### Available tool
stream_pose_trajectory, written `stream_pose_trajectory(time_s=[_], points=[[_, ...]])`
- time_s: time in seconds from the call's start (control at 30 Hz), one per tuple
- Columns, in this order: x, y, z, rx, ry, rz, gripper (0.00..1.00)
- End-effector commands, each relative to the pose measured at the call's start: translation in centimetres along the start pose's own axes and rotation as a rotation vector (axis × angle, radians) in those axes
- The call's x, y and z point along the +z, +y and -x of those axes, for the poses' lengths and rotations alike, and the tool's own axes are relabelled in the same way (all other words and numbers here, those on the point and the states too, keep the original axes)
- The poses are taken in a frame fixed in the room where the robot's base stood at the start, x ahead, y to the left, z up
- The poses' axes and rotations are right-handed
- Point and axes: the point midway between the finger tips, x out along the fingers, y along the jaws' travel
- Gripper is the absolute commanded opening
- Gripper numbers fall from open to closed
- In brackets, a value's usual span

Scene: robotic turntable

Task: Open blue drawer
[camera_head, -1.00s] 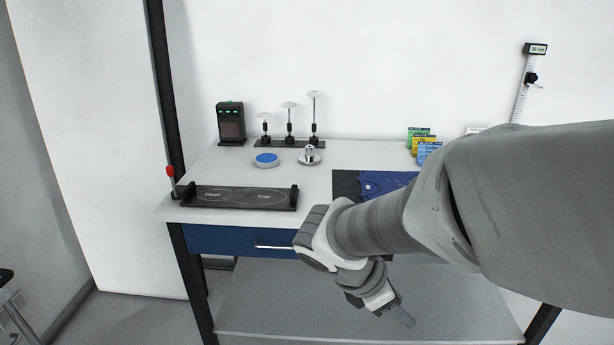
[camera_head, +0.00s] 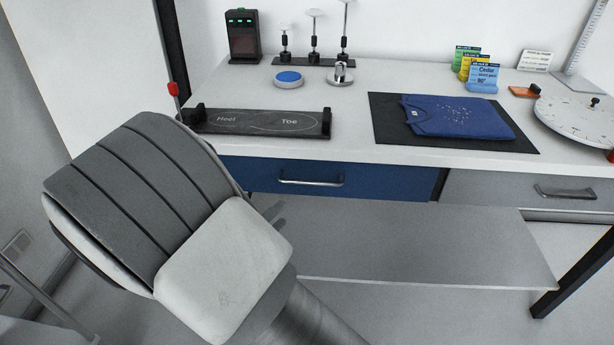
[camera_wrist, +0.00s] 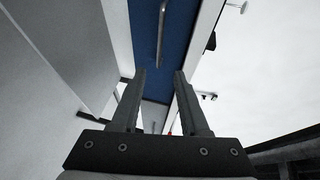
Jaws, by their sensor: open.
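The blue drawer (camera_head: 330,181) is closed under the left part of the worktop, with a silver bar handle (camera_head: 310,182) across its front. In the wrist view the drawer (camera_wrist: 178,50) appears turned on its side, with its handle (camera_wrist: 161,35) ahead of my fingers. My gripper (camera_wrist: 160,75) is open and empty there, its two dark fingers apart. The handle is beyond the fingertips, not between them. In the head view my arm covers the lower left, and only part of a finger (camera_head: 276,212) shows below the drawer, left of the handle.
A grey drawer (camera_head: 530,190) with its own handle is to the right. On the worktop are a Heel-Toe board (camera_head: 260,122), a blue button (camera_head: 289,78), a folded blue shirt (camera_head: 455,117) and a round turntable (camera_head: 575,112). A lower shelf (camera_head: 430,240) runs beneath the drawers.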

Motion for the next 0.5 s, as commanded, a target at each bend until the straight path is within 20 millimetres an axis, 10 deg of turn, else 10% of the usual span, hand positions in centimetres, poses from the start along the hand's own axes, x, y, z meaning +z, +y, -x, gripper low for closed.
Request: stream_pose_trajectory(time_s=[0.5], points=[[0.2,0.5,-7.8,-0.007,-0.005,0.017,0.45]])
